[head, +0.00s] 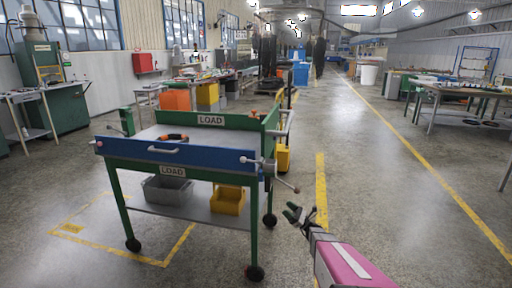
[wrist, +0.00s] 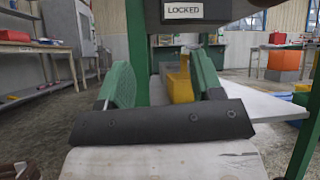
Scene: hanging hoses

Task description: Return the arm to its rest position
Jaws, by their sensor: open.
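My gripper (head: 298,213) shows in the head view at the lower middle, just right of the green and blue trolley and held out over the floor. It is open. In the wrist view its two green-padded fingers (wrist: 163,82) stand apart. A yellow object (wrist: 181,80) shows beyond and between them; nothing is clearly held. My pink and dark arm comes in from the bottom edge of the head view.
A handle (head: 286,184) juts toward my gripper. Floor to the right is clear.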

